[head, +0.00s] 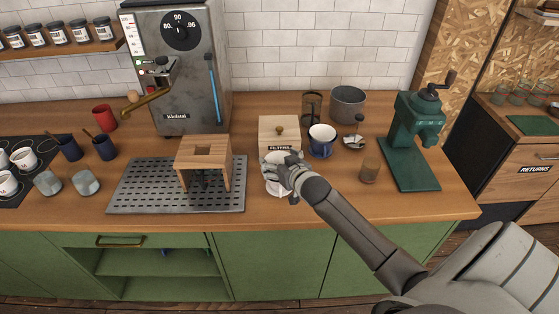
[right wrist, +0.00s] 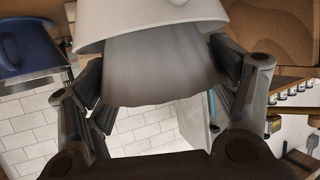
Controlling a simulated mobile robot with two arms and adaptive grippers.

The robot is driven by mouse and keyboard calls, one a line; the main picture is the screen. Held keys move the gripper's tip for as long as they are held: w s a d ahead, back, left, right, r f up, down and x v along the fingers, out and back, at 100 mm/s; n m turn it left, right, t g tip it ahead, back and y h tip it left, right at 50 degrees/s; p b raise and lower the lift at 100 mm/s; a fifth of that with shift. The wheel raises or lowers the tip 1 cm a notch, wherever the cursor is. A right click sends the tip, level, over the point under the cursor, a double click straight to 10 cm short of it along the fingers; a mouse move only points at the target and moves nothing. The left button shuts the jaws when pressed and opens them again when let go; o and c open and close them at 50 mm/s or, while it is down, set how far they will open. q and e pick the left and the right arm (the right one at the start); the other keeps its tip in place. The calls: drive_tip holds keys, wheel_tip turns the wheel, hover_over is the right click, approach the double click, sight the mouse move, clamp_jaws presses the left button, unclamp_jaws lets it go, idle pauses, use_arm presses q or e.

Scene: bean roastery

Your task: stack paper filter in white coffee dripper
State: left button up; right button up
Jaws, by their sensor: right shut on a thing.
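The white coffee dripper (head: 279,189) is on the wooden counter in front of the filter box, partly hidden by my right gripper (head: 279,170). In the right wrist view the dripper (right wrist: 150,22) fills the top edge. The pale paper filter (right wrist: 158,75), with a wavy rim, lies between my right fingers, which are shut on it. Its other end passes behind the dripper's rim and seems to be inside the dripper; how deep it sits is hidden. My left gripper is not in view.
A wooden box marked FILTERS (head: 279,132) stands just behind. A wooden stand (head: 203,153) on a metal drip tray (head: 128,188) is to the left.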

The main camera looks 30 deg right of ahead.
drive_tip(key=o, duration=0.6)
drive_tip(key=shift+f, duration=0.15)
drive_tip(key=shift+r+p, duration=0.3)
drive_tip(key=shift+r, duration=0.35)
drive_tip(key=shift+s, duration=0.3)
drive_tip(key=b+v, duration=0.2)
drive_tip(key=v, duration=0.9)
drive_tip(key=shift+s+r, duration=0.15)
drive_tip(key=shift+r, duration=0.1)
